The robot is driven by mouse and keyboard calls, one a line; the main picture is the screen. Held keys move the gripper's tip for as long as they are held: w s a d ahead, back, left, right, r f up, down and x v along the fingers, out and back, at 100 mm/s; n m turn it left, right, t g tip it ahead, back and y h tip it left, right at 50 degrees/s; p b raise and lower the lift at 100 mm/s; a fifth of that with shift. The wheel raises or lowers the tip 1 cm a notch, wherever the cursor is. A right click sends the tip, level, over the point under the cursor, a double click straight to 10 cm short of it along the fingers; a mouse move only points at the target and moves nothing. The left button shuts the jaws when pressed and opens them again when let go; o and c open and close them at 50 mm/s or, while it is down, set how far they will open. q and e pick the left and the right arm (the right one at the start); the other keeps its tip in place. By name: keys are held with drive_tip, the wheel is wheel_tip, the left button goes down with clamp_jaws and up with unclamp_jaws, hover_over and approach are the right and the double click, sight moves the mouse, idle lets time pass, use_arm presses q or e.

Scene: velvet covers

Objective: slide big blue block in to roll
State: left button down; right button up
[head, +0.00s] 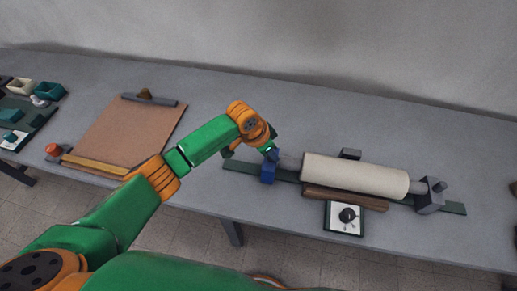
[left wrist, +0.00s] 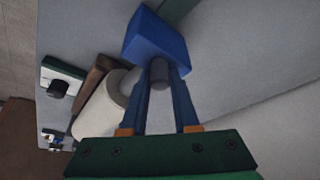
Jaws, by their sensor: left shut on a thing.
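The big blue block (head: 267,173) stands on the green rail at the left end of the cream roll (head: 355,174), by the grey shaft end (head: 290,161). My left gripper (head: 271,155) reaches it from above and is shut on it. In the left wrist view, the blue block (left wrist: 155,38) sits at the fingertips (left wrist: 158,70), and the shaft end shows between the fingers. The roll (left wrist: 98,105) lies to the left there. Whether the block touches the roll is unclear. My right gripper is out of view.
A grey block (head: 431,195) holds the roll's right end on the green rail (head: 455,208). A brown bar (head: 345,199) and a white panel with a black knob (head: 344,218) lie in front. A clipboard (head: 125,130) lies left. The table behind the roll is mostly clear.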

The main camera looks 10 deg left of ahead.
sight(266, 163)
use_arm(q)
drive_tip(key=shift+d, duration=0.2)
drive_tip(key=c, duration=0.7)
unclamp_jaws()
drive_tip(key=shift+d, duration=0.1)
drive_tip(key=shift+o, duration=0.2)
drive_tip(key=shift+d, duration=0.15)
drive_tip(key=v, duration=0.7)
drive_tip(key=shift+r, duration=0.1)
